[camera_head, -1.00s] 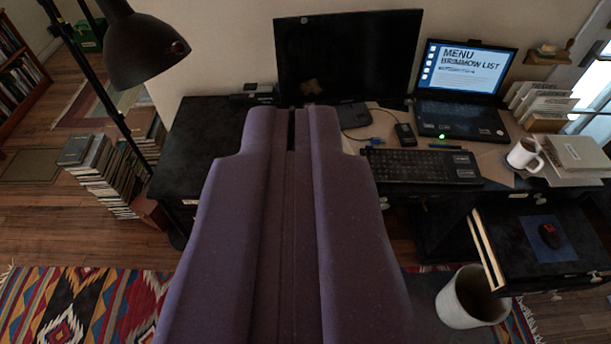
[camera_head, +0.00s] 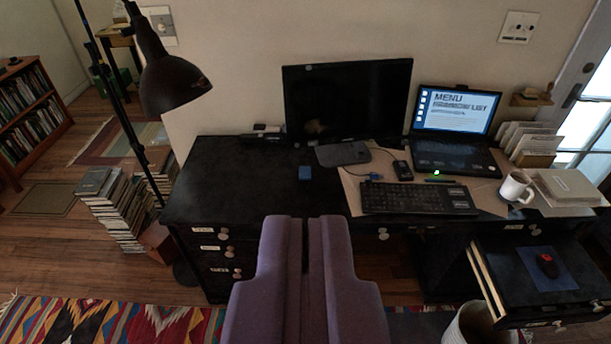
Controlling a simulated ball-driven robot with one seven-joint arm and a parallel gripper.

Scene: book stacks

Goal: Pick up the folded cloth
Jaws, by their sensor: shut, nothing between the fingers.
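I cannot single out the folded cloth for certain. A small blue thing (camera_head: 305,173) lies on the black desktop, left of the keyboard; it is too small to tell whether it is cloth. A flat blue square (camera_head: 562,281) lies in the open drawer at the right, under a dark mouse with a red light. My gripper (camera_head: 306,220), with purple fingers, is at the bottom centre, in front of the desk's near edge in the picture. It is shut and empty, with a thin dark line between the fingers.
The desk (camera_head: 235,178) bears a monitor (camera_head: 347,100), laptop (camera_head: 455,115), keyboard (camera_head: 418,198) and white mug (camera_head: 516,186). A black lamp (camera_head: 172,85) and book stacks (camera_head: 112,205) stand left. The open drawer (camera_head: 510,285) juts out beside a bin (camera_head: 475,325). The desktop's left part is mostly clear.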

